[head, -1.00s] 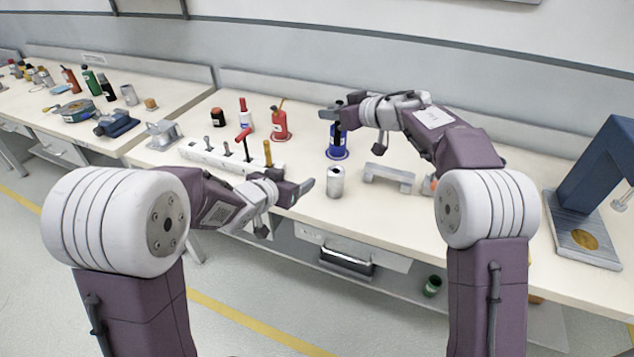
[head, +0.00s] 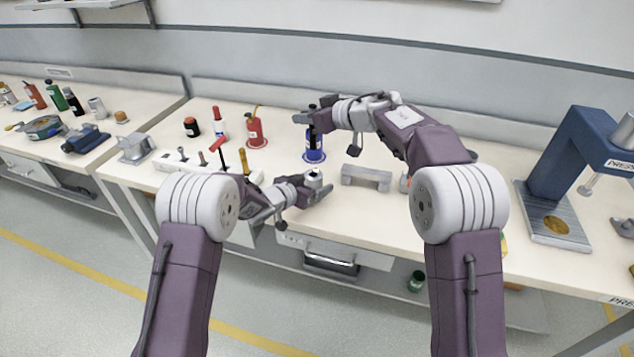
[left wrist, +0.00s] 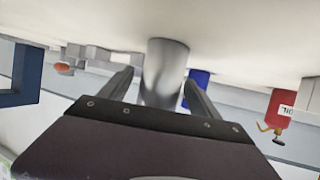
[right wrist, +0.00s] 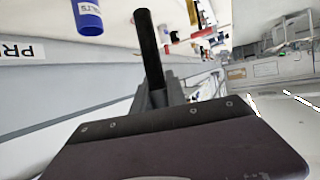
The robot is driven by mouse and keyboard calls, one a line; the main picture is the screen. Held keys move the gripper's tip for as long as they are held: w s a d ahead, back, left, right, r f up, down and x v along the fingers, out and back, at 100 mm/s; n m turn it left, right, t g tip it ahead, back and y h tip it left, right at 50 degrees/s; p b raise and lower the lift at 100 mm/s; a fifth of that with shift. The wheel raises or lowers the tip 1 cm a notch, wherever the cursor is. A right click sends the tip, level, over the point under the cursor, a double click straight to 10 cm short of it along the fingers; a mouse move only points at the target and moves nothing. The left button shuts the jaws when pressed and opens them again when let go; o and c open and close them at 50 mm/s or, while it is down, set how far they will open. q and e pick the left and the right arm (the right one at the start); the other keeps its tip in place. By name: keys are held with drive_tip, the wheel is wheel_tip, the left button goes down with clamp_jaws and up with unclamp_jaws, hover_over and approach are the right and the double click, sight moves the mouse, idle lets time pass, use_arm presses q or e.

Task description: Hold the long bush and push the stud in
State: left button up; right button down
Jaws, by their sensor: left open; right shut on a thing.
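The long bush (head: 314,178) is a silver cylinder standing upright near the table's front edge. In the left wrist view the bush (left wrist: 164,72) stands between my left fingers. My left gripper (head: 319,191) is open around it; I cannot tell whether a finger touches it. My right gripper (head: 307,117) is shut on a dark rod, which I take for the stud (head: 312,128). It is held upright above the blue pot (head: 314,156). In the right wrist view the black stud (right wrist: 149,50) sticks out well beyond the fingers.
A grey bracket (head: 366,178) stands right of the bush, and a blue press (head: 566,165) further right. A white rack with tools (head: 188,160), a red bottle (head: 256,130) and other bottles stand to the left.

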use_arm(q)
drive_tip(key=shift+x, duration=1.25)
clamp_jaws()
use_arm(e)
wheel_tip(320, 180, down, 8)
idle(0.8)
